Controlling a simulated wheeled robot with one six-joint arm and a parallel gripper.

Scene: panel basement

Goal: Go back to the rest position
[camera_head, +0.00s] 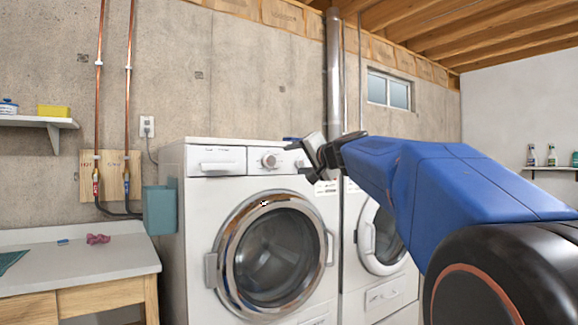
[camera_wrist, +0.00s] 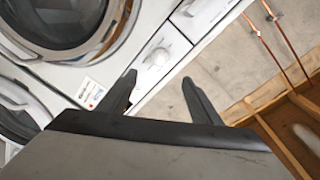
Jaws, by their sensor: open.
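My gripper (camera_head: 314,152) is raised in front of the upper right of the white washing machine (camera_head: 192,255), near its control panel. In the wrist view my gripper (camera_wrist: 160,92) has its two dark fingers spread apart with nothing between them. The washer's round knob (camera_head: 270,160) also shows in the wrist view (camera_wrist: 158,57), beyond the fingers. I cannot tell whether a finger touches the machine. The washer's round door (camera_head: 268,255) looks shut.
A second white machine (camera_head: 383,297) stands right of the washer, partly behind my arm. Another shelf (camera_head: 552,169) with spray bottles is at right.

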